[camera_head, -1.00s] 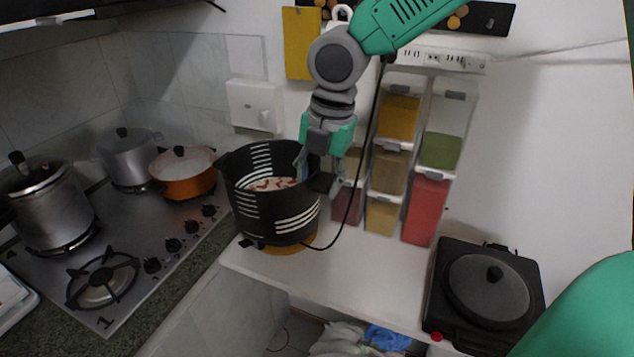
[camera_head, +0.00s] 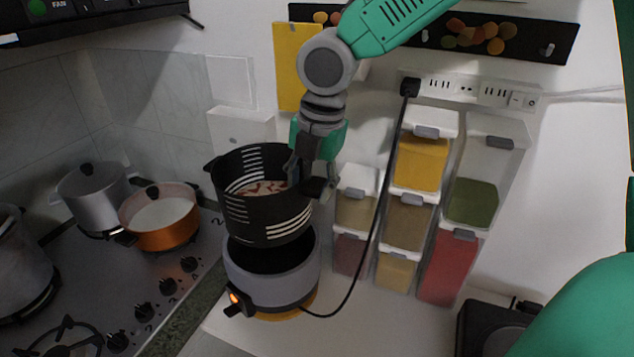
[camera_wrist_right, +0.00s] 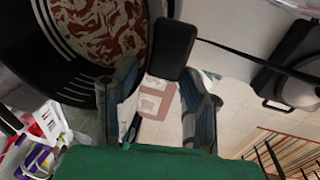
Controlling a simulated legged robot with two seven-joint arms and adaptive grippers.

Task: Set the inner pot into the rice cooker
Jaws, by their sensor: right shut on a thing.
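The inner pot (camera_head: 262,200) is black with white stripes and holds reddish and white pieces. In the head view it hangs over the grey rice cooker (camera_head: 270,278), whose dark opening partly shows below it. The cooker has a lit orange lamp at its front left. My right gripper (camera_head: 312,182) is shut on the pot's right-hand handle (camera_head: 318,188). In the right wrist view the black handle (camera_wrist_right: 175,48) lies by my fingers, with the pot (camera_wrist_right: 50,45) at the upper left. My left gripper is not in view.
Clear spice dispensers (camera_head: 410,200) stand right of the cooker, with a power cord (camera_head: 365,230) hanging in front of them. The stove at the left holds an orange pot (camera_head: 165,238) and a steel pot (camera_head: 95,195). A black appliance (camera_head: 490,325) stands at the lower right.

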